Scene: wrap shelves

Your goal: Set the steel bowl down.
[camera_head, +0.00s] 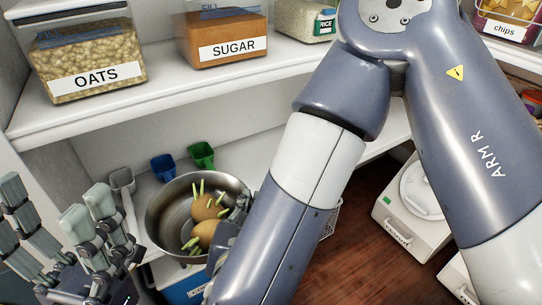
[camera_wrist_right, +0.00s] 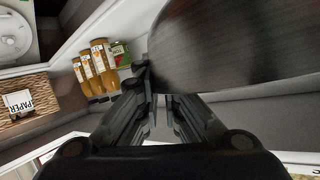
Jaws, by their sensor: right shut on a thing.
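The steel bowl (camera_head: 168,200) is upright at the lower shelf, left of my right arm. Brown potatoes (camera_head: 207,208) with green sprouts lie in it. My right gripper (camera_head: 238,212) is shut on the bowl's right rim, and my arm partly hides the fingers. In the right wrist view the bowl (camera_wrist_right: 235,45) fills the upper right, with the fingers (camera_wrist_right: 155,85) at its edge. I cannot tell whether its base touches the shelf. My left gripper (camera_head: 58,228) is at the lower left, empty, its fingers apart, left of the bowl.
Grey (camera_head: 121,180), blue (camera_head: 163,167) and green (camera_head: 201,155) scoops stand behind the bowl. Oats (camera_head: 88,50) and sugar (camera_head: 225,32) containers sit on the shelf above. A blue box (camera_head: 187,284) is below. Bottles (camera_wrist_right: 98,65) and a basket (camera_wrist_right: 30,105) show in the wrist view.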

